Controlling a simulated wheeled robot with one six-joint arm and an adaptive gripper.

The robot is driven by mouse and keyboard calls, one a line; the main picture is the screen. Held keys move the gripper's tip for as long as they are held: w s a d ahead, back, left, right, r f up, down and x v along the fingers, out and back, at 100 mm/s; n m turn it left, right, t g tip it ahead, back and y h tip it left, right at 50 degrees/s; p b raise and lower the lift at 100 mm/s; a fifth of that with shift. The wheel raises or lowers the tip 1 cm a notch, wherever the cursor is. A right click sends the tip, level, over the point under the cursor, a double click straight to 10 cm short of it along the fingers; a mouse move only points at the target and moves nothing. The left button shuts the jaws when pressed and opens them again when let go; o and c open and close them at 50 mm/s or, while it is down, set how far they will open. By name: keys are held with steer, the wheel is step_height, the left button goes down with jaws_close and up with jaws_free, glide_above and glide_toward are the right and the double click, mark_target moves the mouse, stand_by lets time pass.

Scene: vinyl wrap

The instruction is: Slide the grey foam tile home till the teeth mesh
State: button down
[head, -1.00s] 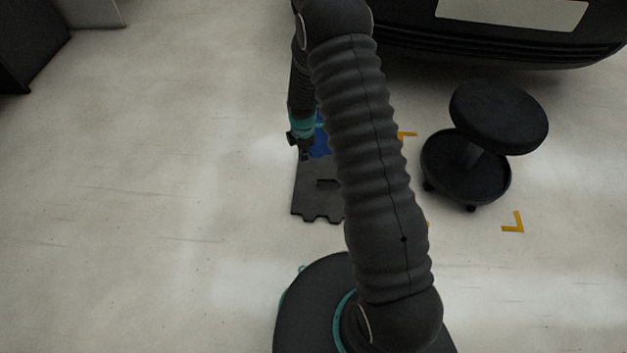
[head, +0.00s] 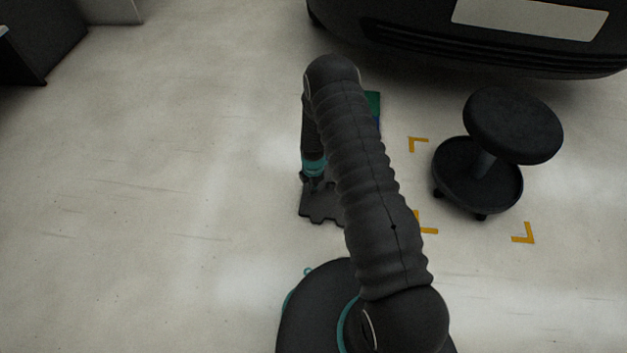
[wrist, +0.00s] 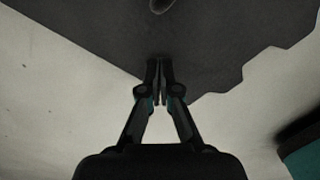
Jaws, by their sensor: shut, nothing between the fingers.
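The grey foam tile (head: 322,214) lies flat on the floor in front of my base, and its near toothed edge shows in the head view. My arm hides much of it. In the head view my gripper (head: 313,186) is small and dark. A green tile (head: 373,101) and a sliver of blue show behind my arm; the meshing edge is hidden.
A black stool (head: 478,165) stands to the right, near yellow floor marks (head: 523,234). A dark vehicle bumper (head: 480,45) spans the top right. A dark cabinet (head: 40,45) is at the top left. The pale floor (head: 150,200) on the left is clear.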

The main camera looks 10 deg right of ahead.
mark_target(324, 188)
steer(key=shift+w+d, duration=0.25)
steer(key=shift+d, duration=0.35)
steer(key=shift+w+d, duration=0.25)
steer(key=shift+d, duration=0.4)
steer(key=shift+w+d, duration=0.25)
steer(key=shift+d, duration=0.35)
steer(key=shift+w+d+f+b, duration=0.15)
steer(key=shift+d+b, duration=0.3)
steer(key=shift+b, duration=0.15)
steer(key=shift+w+d+r, duration=0.15)
steer(key=shift+d+r, duration=0.05)
steer(key=shift+d, duration=0.05)
